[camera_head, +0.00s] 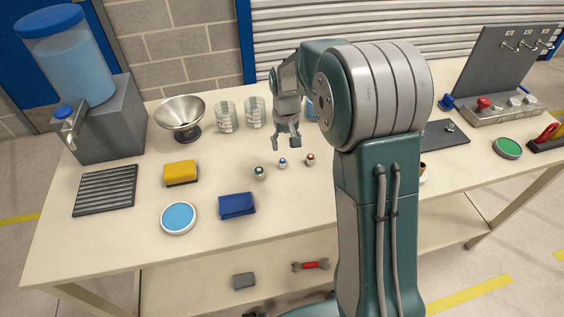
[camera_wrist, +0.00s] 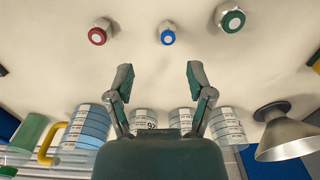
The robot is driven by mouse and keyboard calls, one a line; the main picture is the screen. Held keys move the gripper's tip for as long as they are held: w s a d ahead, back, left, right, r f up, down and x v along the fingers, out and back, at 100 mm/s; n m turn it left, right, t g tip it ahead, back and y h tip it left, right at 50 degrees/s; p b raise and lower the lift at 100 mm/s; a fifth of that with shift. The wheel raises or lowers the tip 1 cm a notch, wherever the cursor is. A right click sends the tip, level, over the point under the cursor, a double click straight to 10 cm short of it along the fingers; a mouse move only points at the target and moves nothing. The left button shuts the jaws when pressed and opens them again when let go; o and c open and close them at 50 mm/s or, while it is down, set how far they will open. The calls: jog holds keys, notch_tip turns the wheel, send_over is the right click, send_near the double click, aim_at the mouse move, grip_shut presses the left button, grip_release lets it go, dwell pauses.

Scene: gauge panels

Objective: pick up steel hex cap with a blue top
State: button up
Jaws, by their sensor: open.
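The steel hex cap with a blue top (camera_head: 283,162) stands on the table between two similar caps. In the wrist view the blue-topped cap (camera_wrist: 167,33) lies beyond my fingertips, near the top edge and roughly centred between them. My gripper (camera_head: 287,142) is open and empty, above the table and slightly behind the blue-topped cap in the head view. Both fingers of my gripper (camera_wrist: 158,80) show apart in the wrist view, with bare tabletop between them. Nothing hides the blue-topped cap in either view.
A green-topped cap (camera_head: 260,172) and a red-topped cap (camera_head: 310,159) stand on either side. A blue cloth (camera_head: 237,205) and a yellow sponge (camera_head: 181,172) lie to the left. The table in front of the caps is clear.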

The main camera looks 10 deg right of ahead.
aim_at(281, 160)
jog(key=shift+a+f, duration=0.4)
jog(key=shift+f, duration=0.45)
jog(key=f, duration=0.4)
jog(key=shift+w+a+f, duration=0.1)
jog(key=shift+a+f, duration=0.15)
jog(key=shift+a, duration=0.15)
jog(key=shift+d+f, duration=0.2)
jog(key=shift+f, duration=0.05)
jog(key=shift+d, duration=0.3)
jog(key=shift+a, duration=0.1)
jog(key=c, duration=0.6)
jog(key=shift+a, duration=0.15)
grip_shut()
jog(key=shift+a, duration=0.1)
